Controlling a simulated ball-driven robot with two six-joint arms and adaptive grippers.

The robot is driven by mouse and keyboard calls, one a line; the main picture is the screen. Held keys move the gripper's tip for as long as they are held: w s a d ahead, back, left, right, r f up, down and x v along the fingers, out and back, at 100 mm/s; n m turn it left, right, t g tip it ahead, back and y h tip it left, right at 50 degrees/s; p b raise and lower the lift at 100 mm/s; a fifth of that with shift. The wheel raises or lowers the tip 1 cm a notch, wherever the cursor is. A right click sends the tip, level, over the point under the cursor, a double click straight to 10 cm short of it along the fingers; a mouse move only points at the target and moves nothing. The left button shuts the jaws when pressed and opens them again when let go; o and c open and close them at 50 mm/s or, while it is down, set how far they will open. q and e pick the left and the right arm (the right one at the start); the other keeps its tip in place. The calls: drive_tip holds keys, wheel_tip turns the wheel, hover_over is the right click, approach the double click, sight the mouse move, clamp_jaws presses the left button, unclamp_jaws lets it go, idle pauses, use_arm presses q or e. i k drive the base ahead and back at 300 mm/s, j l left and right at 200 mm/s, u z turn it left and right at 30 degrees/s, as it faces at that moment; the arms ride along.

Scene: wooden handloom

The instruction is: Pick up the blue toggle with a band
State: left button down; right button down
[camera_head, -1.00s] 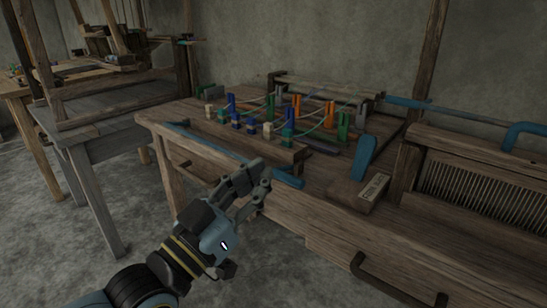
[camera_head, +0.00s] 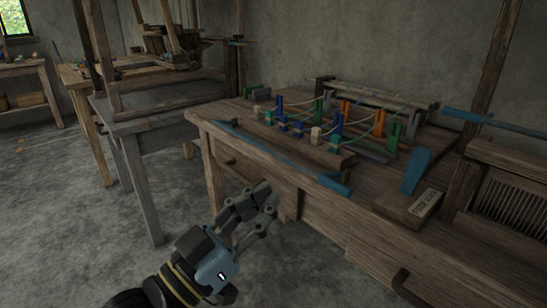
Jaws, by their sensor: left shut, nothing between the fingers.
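Several small coloured toggles stand in rows on the wooden table (camera_head: 235,110), some joined by thin light bands. A blue toggle (camera_head: 336,122) stands upright among them, and another blue one (camera_head: 279,105) stands to its left. Short blue pieces (camera_head: 298,130) sit in the front row. Which one the task means I cannot tell. My left gripper (camera_head: 268,198) is shut and empty, in front of the table and below its front edge, well apart from the toggles. My right gripper is out of view.
A blue bar (camera_head: 334,185) lies along the table's front edge. A blue lever (camera_head: 415,172) rises from a labelled wooden block (camera_head: 408,206) at the right. A loom frame with a reed (camera_head: 515,200) stands far right. A grey table (camera_head: 165,95) stands at the left.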

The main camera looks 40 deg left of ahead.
sight(283, 124)
drive_tip(key=u, duration=1.15)
